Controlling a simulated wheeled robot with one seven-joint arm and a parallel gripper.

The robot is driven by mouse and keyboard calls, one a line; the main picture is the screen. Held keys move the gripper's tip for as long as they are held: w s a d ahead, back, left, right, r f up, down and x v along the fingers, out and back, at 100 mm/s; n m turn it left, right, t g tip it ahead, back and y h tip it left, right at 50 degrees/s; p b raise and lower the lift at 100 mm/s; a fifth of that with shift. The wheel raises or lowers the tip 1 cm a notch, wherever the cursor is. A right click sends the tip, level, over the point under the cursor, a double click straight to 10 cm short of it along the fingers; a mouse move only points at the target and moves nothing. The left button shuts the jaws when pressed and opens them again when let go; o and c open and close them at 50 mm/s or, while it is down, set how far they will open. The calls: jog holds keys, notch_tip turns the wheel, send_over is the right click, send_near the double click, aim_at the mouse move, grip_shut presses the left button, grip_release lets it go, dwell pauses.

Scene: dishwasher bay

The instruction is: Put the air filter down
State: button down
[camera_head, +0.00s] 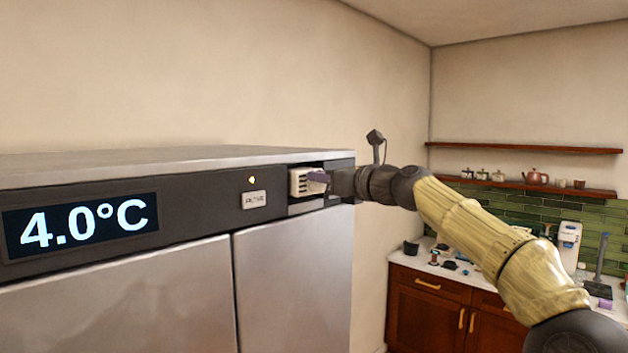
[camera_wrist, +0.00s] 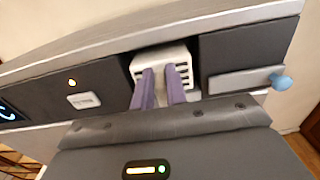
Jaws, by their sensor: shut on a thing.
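The air filter (camera_head: 299,182) is a small white block with dark slots, at the opening in the dark upper panel of the steel fridge. In the wrist view the air filter (camera_wrist: 163,61) sits partly in its slot, with its front end sticking out. My gripper (camera_head: 322,179) has purple fingers and is shut on the filter's front. The fingers also show in the wrist view (camera_wrist: 162,84), one on each side of a middle part of the filter. The back of the filter is hidden inside the slot.
The fridge panel (camera_head: 180,197) carries a 4.0°C display (camera_head: 82,226) and a small labelled button (camera_head: 253,200) with a lit yellow light above it. A blue knob (camera_wrist: 281,81) is right of the slot. A cluttered counter (camera_head: 445,267) stands at the far right.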

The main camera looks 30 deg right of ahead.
aim_at(311, 182)
jog(key=shift+w+a+f+p, duration=0.25)
jog(key=shift+w+p, duration=0.1)
jog(key=shift+w, duration=0.35)
jog(key=shift+w+a+f+p, duration=0.1)
jog(key=shift+w+a+p, duration=0.2)
jog(key=shift+w, duration=0.35)
jog(key=shift+s+d+f, duration=0.15)
jog(key=shift+d+f, duration=0.05)
jog(key=shift+f, duration=0.15)
jog(key=shift+a, duration=0.1)
jog(key=shift+f, duration=0.15)
jog(key=c, duration=1.4)
grip_release()
jog(key=shift+r, duration=0.2)
jog(key=shift+s+f, duration=0.15)
jog(key=shift+s, duration=0.05)
jog(key=b+v, duration=0.6)
jog(key=v, duration=0.5)
jog(key=shift+s, duration=0.3)
